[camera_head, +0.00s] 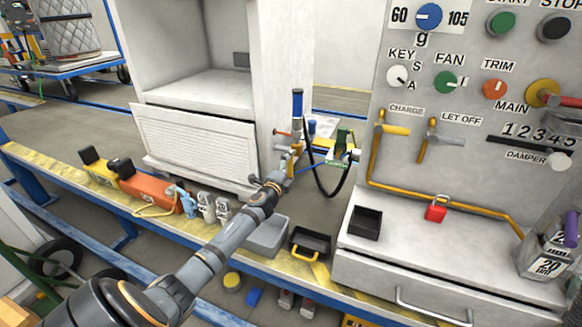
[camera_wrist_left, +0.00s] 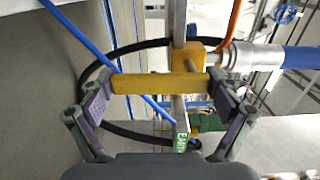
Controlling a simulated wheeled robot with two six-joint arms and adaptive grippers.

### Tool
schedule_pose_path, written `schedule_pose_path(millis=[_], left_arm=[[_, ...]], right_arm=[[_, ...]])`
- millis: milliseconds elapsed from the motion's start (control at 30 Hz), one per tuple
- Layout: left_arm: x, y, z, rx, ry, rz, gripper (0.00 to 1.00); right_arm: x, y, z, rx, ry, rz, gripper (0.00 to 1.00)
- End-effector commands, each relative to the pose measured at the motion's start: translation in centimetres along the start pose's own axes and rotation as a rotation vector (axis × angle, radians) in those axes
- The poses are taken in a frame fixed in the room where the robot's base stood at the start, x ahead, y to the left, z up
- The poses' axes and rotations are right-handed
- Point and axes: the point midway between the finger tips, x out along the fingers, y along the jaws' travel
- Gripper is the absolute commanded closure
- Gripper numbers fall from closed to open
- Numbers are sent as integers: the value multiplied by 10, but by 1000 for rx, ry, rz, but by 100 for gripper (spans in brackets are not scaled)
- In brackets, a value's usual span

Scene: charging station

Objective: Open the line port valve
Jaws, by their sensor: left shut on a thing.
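My left gripper (camera_head: 277,178) reaches from the bottom left to a small pipe assembly (camera_head: 296,150) on the bench. In the left wrist view, its two fingers (camera_wrist_left: 165,90) are shut on the ends of a yellow valve handle (camera_wrist_left: 160,83), which lies crosswise between them. A yellow valve body (camera_wrist_left: 187,57) on a grey vertical pipe is just beyond the handle. A silver fitting with a blue sleeve (camera_wrist_left: 302,57) runs off to the right. In the head view the gripper hides most of the handle. My right gripper is not in view.
A black hose (camera_head: 321,185) loops beside the pipe assembly, and a green tag (camera_wrist_left: 181,138) reading EARTH hangs close to the gripper. A control panel (camera_head: 480,155) stands right. A white cabinet (camera_head: 200,145) is behind. A grey bin (camera_head: 266,238) and black tray (camera_head: 311,243) sit in front.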

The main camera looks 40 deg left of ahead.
Motion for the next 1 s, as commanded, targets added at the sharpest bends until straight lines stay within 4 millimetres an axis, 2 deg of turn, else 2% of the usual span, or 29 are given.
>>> schedule_pose_path(millis=[467, 500, 567, 900, 1000], left_arm=[[0, 1, 1, 24, 0, 1, 66], [0, 1, 1, 24, 0, 1, 8], [0, 1, 1, 24, 0, 2, 0], [-1, 1, 1, 17, 0, 1, 0], [-7, 1, 1, 19, 1, 2, 0]], right_arm=[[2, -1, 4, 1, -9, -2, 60], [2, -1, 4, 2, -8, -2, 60], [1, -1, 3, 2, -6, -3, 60], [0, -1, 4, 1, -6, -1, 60], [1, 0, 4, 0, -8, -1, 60]])
